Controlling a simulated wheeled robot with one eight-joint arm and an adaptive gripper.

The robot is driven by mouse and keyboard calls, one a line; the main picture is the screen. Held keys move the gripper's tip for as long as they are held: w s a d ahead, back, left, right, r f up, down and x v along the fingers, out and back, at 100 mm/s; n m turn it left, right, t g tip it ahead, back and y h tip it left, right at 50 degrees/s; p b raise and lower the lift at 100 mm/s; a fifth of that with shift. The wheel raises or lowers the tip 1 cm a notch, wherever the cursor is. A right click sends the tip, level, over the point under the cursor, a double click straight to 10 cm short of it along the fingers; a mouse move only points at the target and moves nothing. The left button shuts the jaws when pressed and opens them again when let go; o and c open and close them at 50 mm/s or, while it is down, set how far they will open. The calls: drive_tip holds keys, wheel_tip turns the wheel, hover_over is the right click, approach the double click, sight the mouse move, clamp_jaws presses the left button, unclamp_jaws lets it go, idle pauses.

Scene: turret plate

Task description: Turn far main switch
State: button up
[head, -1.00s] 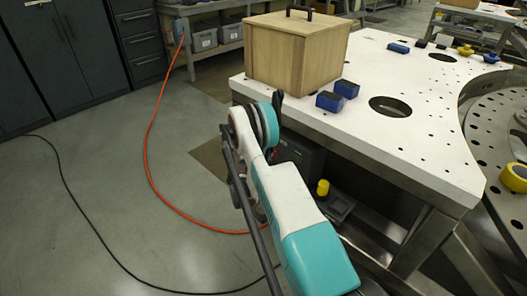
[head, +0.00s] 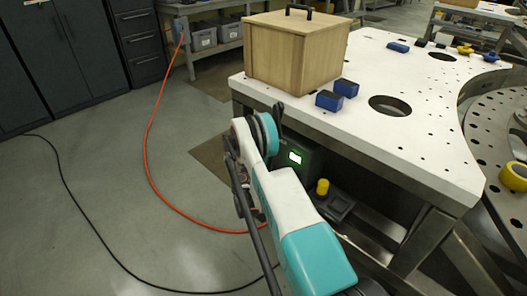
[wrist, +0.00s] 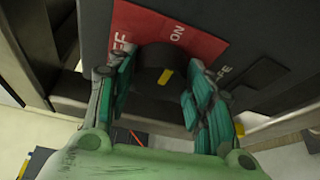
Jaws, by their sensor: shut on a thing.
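In the wrist view, a dark round switch knob (wrist: 150,68) with a yellow mark (wrist: 165,76) sits on a red plate (wrist: 195,45). The plate is lettered ON and what reads as OFF, partly covered by my finger. My gripper (wrist: 160,70) is shut on the knob, with one green finger on each side of it. In the head view, the dark box (head: 312,160) under the table's left side shows a lit pale green display (head: 295,157). My arm hides the knob and my gripper there.
A white perforated table (head: 425,150) stands above the box, with a wooden crate (head: 290,60) and blue blocks (head: 329,100) on it. A yellow knob (head: 322,187) sits below the tabletop. An orange cable (head: 147,150) lies on the open floor at left.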

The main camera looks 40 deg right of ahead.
drive_tip(key=o, duration=1.1)
drive_tip(key=shift+c, duration=0.2)
